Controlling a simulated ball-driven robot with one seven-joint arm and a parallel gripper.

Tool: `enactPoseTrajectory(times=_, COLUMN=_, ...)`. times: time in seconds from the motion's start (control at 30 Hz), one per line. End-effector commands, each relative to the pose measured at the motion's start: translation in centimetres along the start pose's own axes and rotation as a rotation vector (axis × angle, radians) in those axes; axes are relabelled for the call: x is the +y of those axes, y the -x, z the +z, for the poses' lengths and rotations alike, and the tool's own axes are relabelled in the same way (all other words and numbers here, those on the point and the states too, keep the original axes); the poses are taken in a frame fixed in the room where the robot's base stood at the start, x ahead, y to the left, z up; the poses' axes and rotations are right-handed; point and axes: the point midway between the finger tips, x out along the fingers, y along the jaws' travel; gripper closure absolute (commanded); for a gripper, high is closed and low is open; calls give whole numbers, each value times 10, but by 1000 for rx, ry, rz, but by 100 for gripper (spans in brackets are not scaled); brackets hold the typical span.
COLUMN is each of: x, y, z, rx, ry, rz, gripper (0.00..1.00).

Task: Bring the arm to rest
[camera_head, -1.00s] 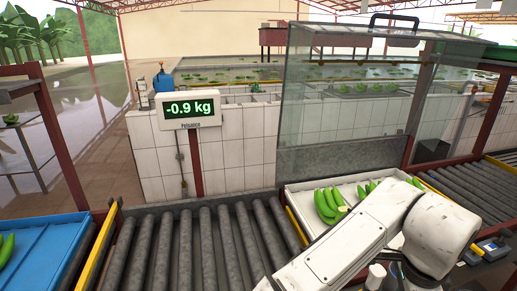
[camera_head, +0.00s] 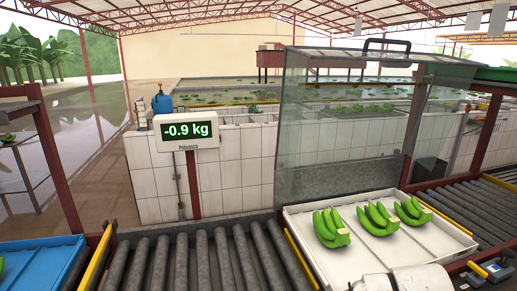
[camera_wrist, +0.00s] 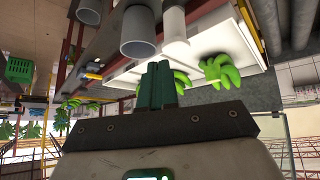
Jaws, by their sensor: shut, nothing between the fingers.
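My gripper (camera_wrist: 158,84) shows in the wrist view, its two dark green fingers together with nothing between them. Its body fills the bottom of that view. The head view does not show the gripper, only a white part of my arm at the bottom right edge. A white tray (camera_head: 362,265) holds three bunches of green bananas, a left one (camera_head: 331,229), a middle one (camera_head: 377,219) and a right one (camera_head: 412,211). In the wrist view the tray (camera_wrist: 128,62) lies beyond the fingers, and a banana bunch (camera_wrist: 220,72) shows to their right, apart from them.
A scale display (camera_head: 186,130) reads -0.9 kg. Grey rollers (camera_head: 195,258) run left of the tray. A blue tray (camera_head: 38,262) lies at the far left. A clear panel (camera_head: 340,125) stands behind the white tray. A small device (camera_head: 495,271) is at the lower right.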

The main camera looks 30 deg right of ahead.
Motion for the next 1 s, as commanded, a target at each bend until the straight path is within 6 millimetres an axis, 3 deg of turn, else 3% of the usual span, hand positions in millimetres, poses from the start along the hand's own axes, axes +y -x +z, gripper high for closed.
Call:
enactPoseTrajectory(times=0.23, x=-22, y=-28, z=125, rx=-197, ry=461, rz=-137, gripper=100)
enactPoseTrajectory(times=0.4, x=-27, y=-25, z=223, rx=-363, ry=685, rz=-272, gripper=100)
enactPoseTrajectory(times=0.5, x=-28, y=-18, z=263, rx=-432, ry=758, rz=-333, gripper=100)
enactPoseTrajectory(times=0.6, x=-28, y=-13, z=285, rx=-472, ry=797, rz=-372, gripper=100)
enactPoseTrajectory(times=0.7, x=-28, y=-10, z=294, rx=-488, ry=812, rz=-387, gripper=100)
enactPoseTrajectory(times=1.0, x=-28, y=-10, z=294, rx=-488, ry=812, rz=-387, gripper=100)
